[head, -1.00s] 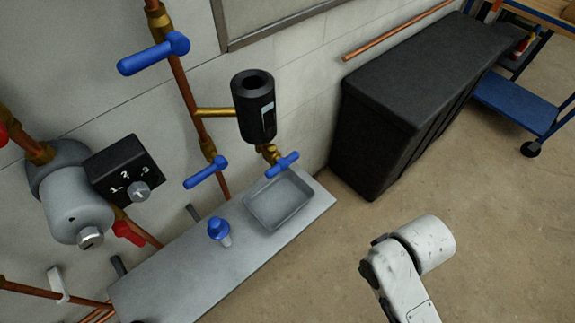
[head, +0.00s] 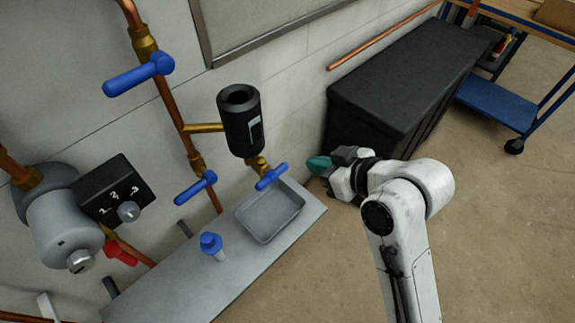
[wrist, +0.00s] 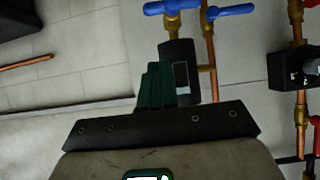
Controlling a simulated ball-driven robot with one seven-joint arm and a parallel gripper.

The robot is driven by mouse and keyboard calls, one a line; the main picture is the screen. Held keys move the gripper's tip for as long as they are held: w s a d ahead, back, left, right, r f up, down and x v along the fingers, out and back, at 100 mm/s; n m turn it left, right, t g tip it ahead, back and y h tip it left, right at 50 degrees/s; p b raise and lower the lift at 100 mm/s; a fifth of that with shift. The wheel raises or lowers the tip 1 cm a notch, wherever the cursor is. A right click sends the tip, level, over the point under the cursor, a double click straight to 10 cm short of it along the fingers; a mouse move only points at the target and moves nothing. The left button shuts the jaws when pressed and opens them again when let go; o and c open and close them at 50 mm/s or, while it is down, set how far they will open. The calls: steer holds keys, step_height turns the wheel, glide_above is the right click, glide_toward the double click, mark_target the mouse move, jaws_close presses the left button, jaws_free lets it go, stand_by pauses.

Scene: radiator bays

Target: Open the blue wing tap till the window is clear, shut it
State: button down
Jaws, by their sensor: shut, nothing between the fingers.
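The blue wing tap (head: 271,177) sits on a brass outlet under a black cylinder (head: 240,121), above a grey tray. The cylinder has a small window (head: 256,130), pale grey with a darker part; its contents are too small to tell. In the wrist view the scene is upside down, with the wing tap (wrist: 172,7) at the top edge and the window (wrist: 182,78) partly beside my fingers. My gripper (head: 317,163), with green fingertips, is shut and empty. It appears right of the wing tap in the head view, apart from it.
Two blue lever valves (head: 139,74) (head: 195,188) sit on the copper pipe. The grey tray (head: 270,236) rests on a shelf with a blue-capped item (head: 212,245). A numbered black dial box (head: 113,190) is left. A black chest (head: 400,90) stands behind my gripper.

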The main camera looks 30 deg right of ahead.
glide_above(272, 177)
steer(key=s+d, duration=0.1)
steer(key=d, duration=0.3)
step_height(272, 177, down, 6)
steer(key=shift+f+p, duration=0.3)
steer(key=shift+f, duration=1.45)
